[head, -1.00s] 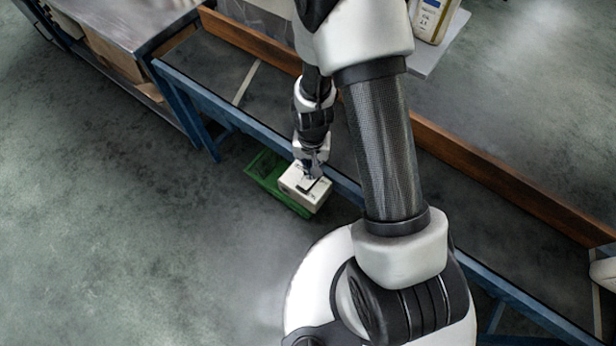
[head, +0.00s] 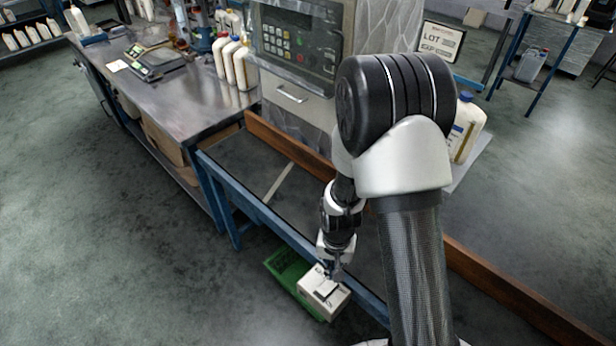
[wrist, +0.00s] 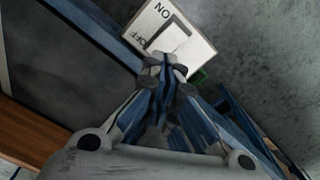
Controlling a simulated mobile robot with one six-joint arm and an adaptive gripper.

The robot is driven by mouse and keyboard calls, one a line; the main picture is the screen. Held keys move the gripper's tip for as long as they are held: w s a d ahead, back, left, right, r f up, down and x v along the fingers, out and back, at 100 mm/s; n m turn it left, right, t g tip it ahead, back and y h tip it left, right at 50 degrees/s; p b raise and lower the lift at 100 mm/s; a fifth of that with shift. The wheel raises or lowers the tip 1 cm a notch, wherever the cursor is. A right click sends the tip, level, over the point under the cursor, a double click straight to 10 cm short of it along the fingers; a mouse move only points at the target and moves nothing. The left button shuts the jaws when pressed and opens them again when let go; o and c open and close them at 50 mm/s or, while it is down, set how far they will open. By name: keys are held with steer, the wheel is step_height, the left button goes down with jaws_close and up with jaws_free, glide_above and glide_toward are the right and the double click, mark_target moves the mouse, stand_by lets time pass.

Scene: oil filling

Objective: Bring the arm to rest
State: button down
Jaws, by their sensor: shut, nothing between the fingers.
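My gripper (head: 332,273) hangs down at the front edge of the blue-framed bench, just above a white switch box (head: 325,292). In the wrist view my gripper (wrist: 166,62) is shut and empty. Its fingertips overlap the box's face in the picture. The box (wrist: 192,48) is marked ON and OFF and has a dark rocker. I cannot tell whether the fingertips touch it.
A green crate (head: 285,265) is beside the switch box. The blue bench frame (head: 265,225) runs close along my gripper. A grey machine (head: 297,50) stands behind, and a metal table (head: 180,95) with white bottles (head: 245,70) is at left. Open floor lies at front left.

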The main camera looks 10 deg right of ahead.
step_height(320, 180, up, 21)
steer(key=s+n+t, duration=0.2)
steer(key=s+r+n+t, duration=0.2)
steer(key=s+r, duration=1.1)
steer(key=shift+n+t, duration=0.3)
steer(key=shift+n, duration=0.1)
